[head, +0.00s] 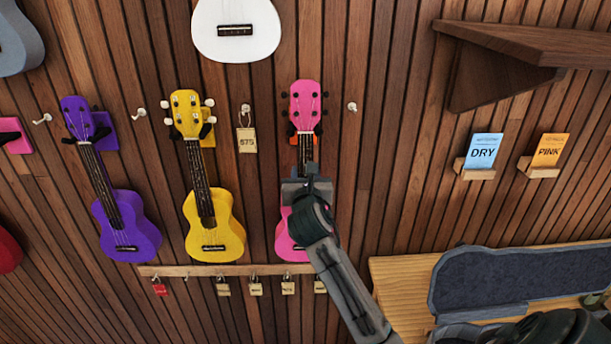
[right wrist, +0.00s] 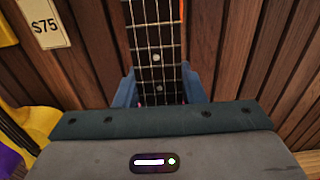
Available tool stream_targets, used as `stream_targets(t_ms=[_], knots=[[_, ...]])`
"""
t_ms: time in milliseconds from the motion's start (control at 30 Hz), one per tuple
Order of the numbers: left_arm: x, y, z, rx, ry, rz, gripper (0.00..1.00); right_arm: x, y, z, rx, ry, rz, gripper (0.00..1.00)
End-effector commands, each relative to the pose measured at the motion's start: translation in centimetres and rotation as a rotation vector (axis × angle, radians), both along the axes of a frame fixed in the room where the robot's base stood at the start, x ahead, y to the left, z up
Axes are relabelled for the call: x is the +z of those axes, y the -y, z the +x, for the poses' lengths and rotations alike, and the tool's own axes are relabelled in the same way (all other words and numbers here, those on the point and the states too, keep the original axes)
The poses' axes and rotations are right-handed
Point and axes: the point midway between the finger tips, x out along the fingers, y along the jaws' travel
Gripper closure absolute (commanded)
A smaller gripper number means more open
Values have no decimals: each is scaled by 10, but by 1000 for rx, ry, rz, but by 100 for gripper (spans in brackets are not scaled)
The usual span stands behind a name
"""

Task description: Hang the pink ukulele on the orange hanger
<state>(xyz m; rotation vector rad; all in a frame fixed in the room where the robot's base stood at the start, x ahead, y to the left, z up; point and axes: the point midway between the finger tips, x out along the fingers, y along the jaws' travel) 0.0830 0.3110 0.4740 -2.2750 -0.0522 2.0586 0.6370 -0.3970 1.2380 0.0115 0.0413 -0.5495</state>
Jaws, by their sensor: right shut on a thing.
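The pink ukulele (head: 304,97) is upright against the slatted wall, right of the yellow one. A bit of the orange hanger (head: 294,131) shows just below its headstock, behind the top of the neck. My right gripper (head: 308,178) is shut on the ukulele's neck and covers the lower neck and much of the body. In the right wrist view the fretboard (right wrist: 155,45) runs between the two blue fingers (right wrist: 158,88). Whether the headstock rests in the hanger's prongs I cannot tell. My left gripper is not in view.
A yellow ukulele (head: 213,230) and a purple ukulele (head: 131,229) hang to the left. A white one (head: 236,32) is above. A $75 tag (head: 247,140) hangs between yellow and pink. A rail (head: 230,270) with small tags runs below. A wooden shelf (head: 540,42) juts out at upper right.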

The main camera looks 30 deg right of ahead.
Motion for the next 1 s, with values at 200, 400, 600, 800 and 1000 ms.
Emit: stream_targets(t_ms=[200,400,600,800,1000], knots=[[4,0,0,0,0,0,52,2,6,9,0,3,-2,100],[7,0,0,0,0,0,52,2,11,18,0,2,-1,100],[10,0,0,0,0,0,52,2,16,26,0,2,-2,100],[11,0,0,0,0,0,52,2,19,30,0,3,-1,100],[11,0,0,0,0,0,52,1,19,30,1,3,-1,100]])
